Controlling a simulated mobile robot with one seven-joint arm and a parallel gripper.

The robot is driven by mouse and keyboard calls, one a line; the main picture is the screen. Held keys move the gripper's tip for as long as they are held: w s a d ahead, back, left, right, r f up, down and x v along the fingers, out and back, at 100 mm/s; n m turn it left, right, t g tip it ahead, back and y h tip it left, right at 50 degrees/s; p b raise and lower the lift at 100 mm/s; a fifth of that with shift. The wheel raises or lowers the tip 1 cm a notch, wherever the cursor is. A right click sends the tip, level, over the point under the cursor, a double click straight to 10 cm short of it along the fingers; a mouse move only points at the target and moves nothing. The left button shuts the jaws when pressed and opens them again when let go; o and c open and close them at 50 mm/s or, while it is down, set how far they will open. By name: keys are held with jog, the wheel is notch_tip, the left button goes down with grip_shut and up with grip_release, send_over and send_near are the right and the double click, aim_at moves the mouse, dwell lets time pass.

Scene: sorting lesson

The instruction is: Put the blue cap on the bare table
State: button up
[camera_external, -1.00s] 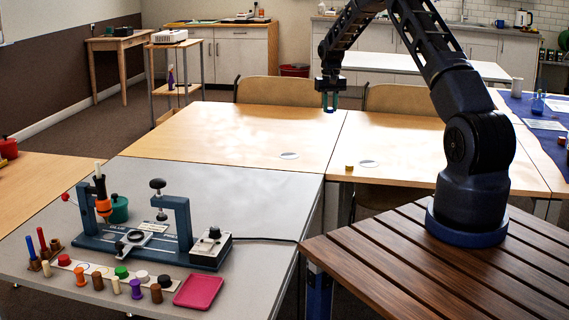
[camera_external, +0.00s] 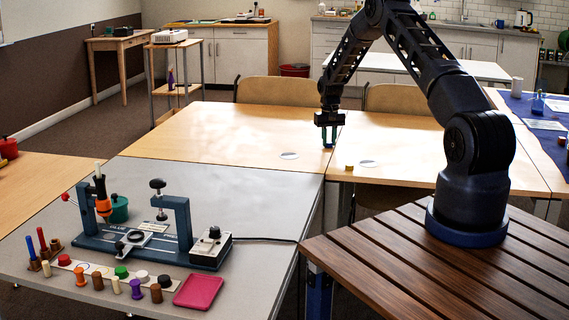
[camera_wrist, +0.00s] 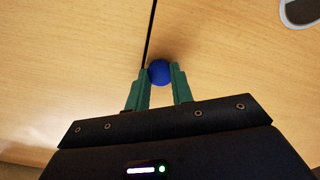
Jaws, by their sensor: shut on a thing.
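My gripper (camera_external: 328,144) is low over the light wooden table (camera_external: 230,135), near the seam between two table tops. In the wrist view, the two green fingers of my gripper (camera_wrist: 161,80) are closed on the blue cap (camera_wrist: 160,72), a round blue piece held between their tips. The dark seam line runs up just left of the cap.
A white disc (camera_external: 289,156) lies left of my gripper; another disc (camera_external: 368,163) and a small yellow piece (camera_external: 349,168) lie to the right. A blue fixture (camera_external: 140,240), a row of coloured pieces and a pink tray (camera_external: 199,291) occupy the grey table.

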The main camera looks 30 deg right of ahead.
jog(key=shift+f, duration=0.1)
jog(key=o, duration=1)
jog(key=shift+c, duration=0.2)
